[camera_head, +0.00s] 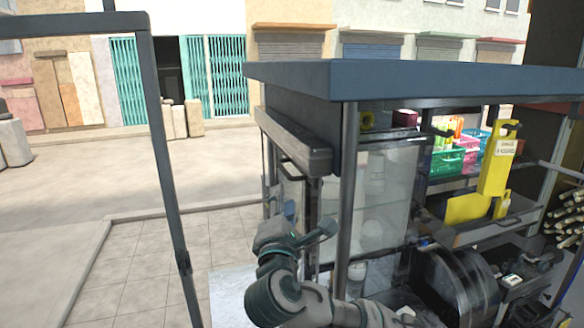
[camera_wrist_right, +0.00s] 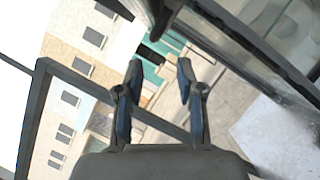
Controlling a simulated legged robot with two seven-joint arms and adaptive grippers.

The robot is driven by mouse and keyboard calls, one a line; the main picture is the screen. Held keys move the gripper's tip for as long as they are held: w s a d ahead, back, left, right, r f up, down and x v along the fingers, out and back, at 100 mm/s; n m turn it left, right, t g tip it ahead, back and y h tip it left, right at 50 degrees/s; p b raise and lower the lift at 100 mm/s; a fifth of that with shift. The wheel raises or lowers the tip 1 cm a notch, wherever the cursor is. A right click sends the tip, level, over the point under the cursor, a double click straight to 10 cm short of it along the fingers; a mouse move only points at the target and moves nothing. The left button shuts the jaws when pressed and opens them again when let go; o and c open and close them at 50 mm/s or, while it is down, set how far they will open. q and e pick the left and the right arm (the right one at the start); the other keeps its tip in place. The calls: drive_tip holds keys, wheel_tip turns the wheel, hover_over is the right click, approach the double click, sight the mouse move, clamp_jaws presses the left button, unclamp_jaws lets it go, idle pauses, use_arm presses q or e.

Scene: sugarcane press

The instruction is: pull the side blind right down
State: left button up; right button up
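The side blind's dark housing (camera_head: 295,140) runs under the roof edge on the left side of the cart in the head view. A small dark handle-like bar (camera_head: 290,172) hangs below it. I see no blind cloth clearly lowered on this side. My right gripper (camera_head: 289,212) is below that bar, beside the cart's left side, partly hidden by my own wrist. In the right wrist view, its two blue-grey fingers (camera_wrist_right: 158,75) are apart with nothing held between them. A dark piece (camera_wrist_right: 150,54) shows beyond the fingertips; I cannot tell its distance. My left gripper is out of view.
A grey corner post (camera_head: 347,195) and a glass panel (camera_head: 388,190) stand right of my arm. A tall grey frame post (camera_head: 168,170) stands at left. The pavement at left is clear.

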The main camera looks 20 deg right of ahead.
sight(279, 166)
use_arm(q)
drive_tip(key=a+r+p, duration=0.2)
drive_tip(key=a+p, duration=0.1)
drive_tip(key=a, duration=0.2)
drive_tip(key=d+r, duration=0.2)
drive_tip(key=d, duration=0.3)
use_arm(e)
drive_tip(key=x, duration=1)
drive_tip(key=shift+w+d, duration=0.25)
drive_tip(key=shift+d, duration=0.2)
drive_tip(key=shift+w+a+r, duration=0.1)
drive_tip(key=shift+a, duration=0.5)
drive_tip(key=shift+w+a+r, duration=0.1)
drive_tip(key=shift+a, duration=0.55)
clamp_jaws()
use_arm(q)
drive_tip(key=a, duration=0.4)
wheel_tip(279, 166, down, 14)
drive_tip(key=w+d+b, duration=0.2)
drive_tip(key=b, duration=1.1)
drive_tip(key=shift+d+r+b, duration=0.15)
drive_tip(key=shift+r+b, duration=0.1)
drive_tip(key=shift+b, duration=0.1)
use_arm(e)
wheel_tip(279, 166, down, 28)
drive_tip(key=shift+d+r, duration=0.2)
drive_tip(key=shift+d, duration=0.25)
